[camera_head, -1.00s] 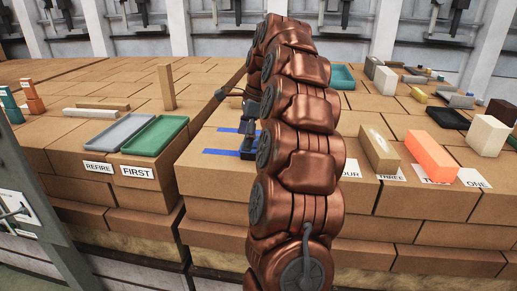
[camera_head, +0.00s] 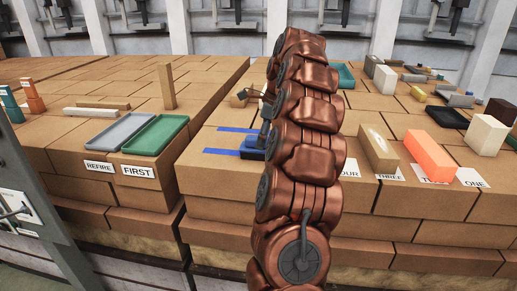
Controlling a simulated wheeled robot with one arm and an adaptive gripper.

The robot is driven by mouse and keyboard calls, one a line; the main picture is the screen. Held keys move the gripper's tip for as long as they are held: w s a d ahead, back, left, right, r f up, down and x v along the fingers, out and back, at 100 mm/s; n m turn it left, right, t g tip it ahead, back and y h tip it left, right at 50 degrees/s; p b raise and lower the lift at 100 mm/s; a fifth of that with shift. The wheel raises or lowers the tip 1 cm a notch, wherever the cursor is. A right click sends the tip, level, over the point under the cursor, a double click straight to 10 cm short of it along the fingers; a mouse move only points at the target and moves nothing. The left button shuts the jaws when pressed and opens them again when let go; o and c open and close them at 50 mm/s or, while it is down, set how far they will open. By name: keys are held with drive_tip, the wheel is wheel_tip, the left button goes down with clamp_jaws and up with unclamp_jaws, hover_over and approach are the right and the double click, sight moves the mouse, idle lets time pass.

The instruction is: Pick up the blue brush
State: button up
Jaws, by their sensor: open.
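A small blue block-like thing with a dark base (camera_head: 254,146), which may be the blue brush, sits at the right ends of two blue tape strips on the brick top. My copper arm covers its right side, so I cannot make out its full shape. My gripper (camera_head: 266,112) shows as dark parts at the left edge of my arm, just above and behind the blue thing. It is open, and its fingertips are mostly hidden. I cannot tell whether it touches anything.
Grey (camera_head: 119,131) and green (camera_head: 155,136) trays lie to the left. Tan (camera_head: 378,149), orange (camera_head: 430,154) and cream (camera_head: 487,135) bricks stand to the right by number labels. A black tray (camera_head: 447,118) lies behind them.

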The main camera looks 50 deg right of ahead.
sight(247, 150)
drive_tip(key=shift+w+p+x, duration=0.15)
drive_tip(key=shift+p+x, duration=0.3)
drive_tip(key=shift+x, duration=0.45)
drive_tip(key=shift+w+p+x, duration=0.15)
drive_tip(key=shift+p+x, duration=0.3)
drive_tip(key=shift+x, duration=0.5)
drive_tip(key=shift+w+f, duration=0.15)
drive_tip(key=shift+f, duration=0.45)
drive_tip(key=c, duration=1.4)
